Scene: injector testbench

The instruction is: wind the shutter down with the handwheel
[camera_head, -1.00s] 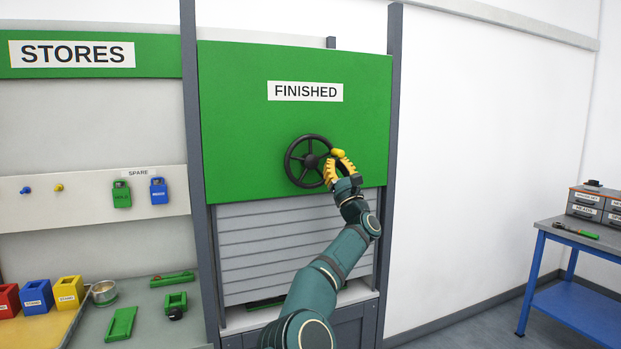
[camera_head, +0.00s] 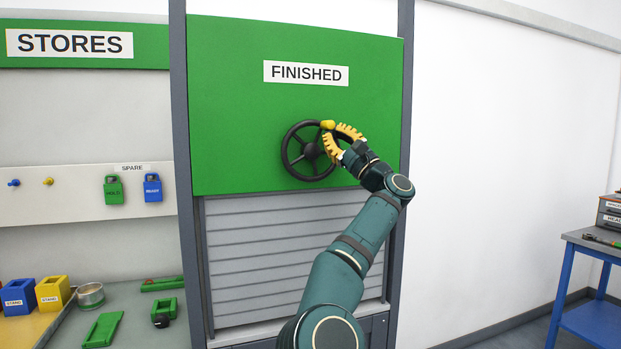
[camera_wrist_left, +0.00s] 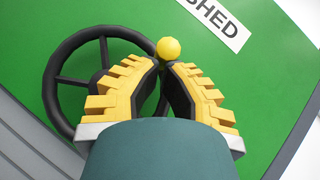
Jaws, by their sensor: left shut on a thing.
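The black handwheel (camera_head: 294,158) is mounted on the green panel labelled FINISHED. My left gripper (camera_head: 332,132) is at the wheel's upper right rim, shut on the yellow handle knob (camera_head: 327,125). In the left wrist view the knob (camera_wrist_left: 168,49) shows just past the fingertips of the left gripper (camera_wrist_left: 162,66), and the wheel (camera_wrist_left: 62,80) lies to the left; the grip itself is partly hidden. The grey slatted shutter (camera_head: 275,250) hangs below the panel. Its bottom edge is close to the sill, partly hidden by my arm. My right gripper is not seen.
Dark posts flank the panel (camera_head: 220,60). At left are a STORES board, hanging HOLD (camera_head: 113,190) and READY (camera_head: 152,188) tags, and a bench with coloured stands (camera_head: 53,292). A blue-legged table (camera_head: 600,245) stands at right. The white wall between is clear.

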